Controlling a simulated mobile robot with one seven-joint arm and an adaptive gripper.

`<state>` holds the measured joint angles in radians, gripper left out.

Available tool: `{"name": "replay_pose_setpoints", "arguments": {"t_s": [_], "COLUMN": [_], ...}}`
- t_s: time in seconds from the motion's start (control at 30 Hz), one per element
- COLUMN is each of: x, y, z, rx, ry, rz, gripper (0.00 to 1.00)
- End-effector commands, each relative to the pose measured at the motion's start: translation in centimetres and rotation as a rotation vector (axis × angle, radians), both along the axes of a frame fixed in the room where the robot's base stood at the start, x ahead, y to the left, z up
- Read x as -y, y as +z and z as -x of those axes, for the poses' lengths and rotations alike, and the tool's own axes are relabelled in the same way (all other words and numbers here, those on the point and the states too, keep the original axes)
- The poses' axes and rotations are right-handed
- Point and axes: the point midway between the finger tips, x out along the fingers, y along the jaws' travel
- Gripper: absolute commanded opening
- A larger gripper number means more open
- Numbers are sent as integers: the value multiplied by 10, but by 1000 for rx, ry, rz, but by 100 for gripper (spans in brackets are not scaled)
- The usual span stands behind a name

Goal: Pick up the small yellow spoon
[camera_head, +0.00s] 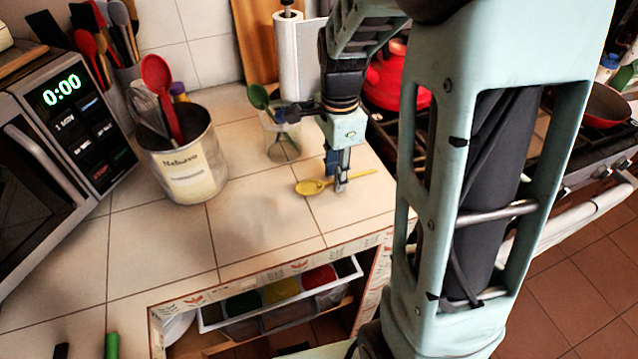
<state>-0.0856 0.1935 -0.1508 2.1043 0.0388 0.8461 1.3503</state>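The small yellow spoon (311,187) lies on the tiled counter near its front edge. Its bowl points left and its handle runs right. My gripper (341,184) points straight down at the spoon, with its fingertips at the handle just right of the bowl. The near finger hides a short piece of the handle. I cannot tell whether the fingers are closed on the handle or only around it. The spoon appears to rest on the counter.
A clear container (282,145) with a green spoon stands just behind my gripper. A metal utensil can (187,165) and a microwave (62,150) are at left. A paper towel roll (300,60) and a red pot (388,82) are behind. An open drawer (282,296) is below the counter.

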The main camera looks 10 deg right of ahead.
Motion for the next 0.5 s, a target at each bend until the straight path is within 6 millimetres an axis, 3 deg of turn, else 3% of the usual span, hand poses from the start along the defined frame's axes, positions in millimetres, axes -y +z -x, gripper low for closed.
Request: {"name": "replay_pose_setpoints", "arguments": {"t_s": [0.27,0.5], "x": [0,0], "y": [-4,-3], "z": [0,0], "rx": [0,0], "ry": [0,0], "rz": [0,0], "gripper": [26,0]}}
